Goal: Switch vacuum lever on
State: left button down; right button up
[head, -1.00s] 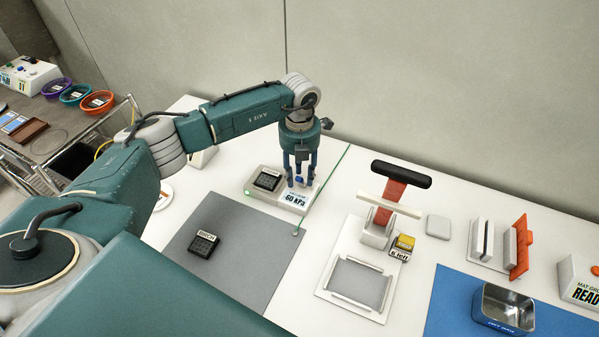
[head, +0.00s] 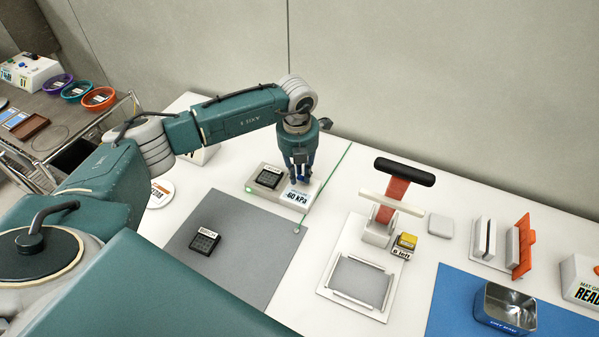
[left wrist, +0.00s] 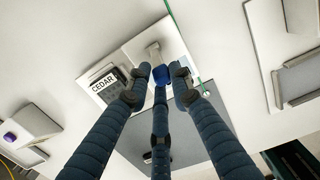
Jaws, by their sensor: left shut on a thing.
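The vacuum unit (head: 277,193) is a pale box on the white bench with a display reading 60 kPa. A black chip (head: 269,178) lies on its left part. In the left wrist view, the vacuum lever's blue knob (left wrist: 161,75) sits at the end of a pale arm (left wrist: 153,51). My left gripper (head: 300,179) points down over the unit's right part. Its three dark blue fingers are shut around the knob, which also shows in the left wrist view between the fingertips (left wrist: 160,82). The fingers partly hide the lever in the head view. My right gripper is not in view.
A grey mat (head: 240,248) with another black chip (head: 205,241) lies in front. To the right stand a press with a black handle (head: 404,171), a yellow block (head: 407,240), orange-backed holder (head: 524,248) and metal tin (head: 503,307) on a blue mat.

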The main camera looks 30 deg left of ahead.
aim_at(300, 179)
pick_arm(q)
jog(key=c, duration=1.6)
grip_release()
jog(key=shift+d, duration=0.25)
jog(key=shift+c, duration=0.2)
notch_tip(300, 179, up, 12)
jog(key=shift+s, duration=0.4)
jog(key=shift+d, duration=0.1)
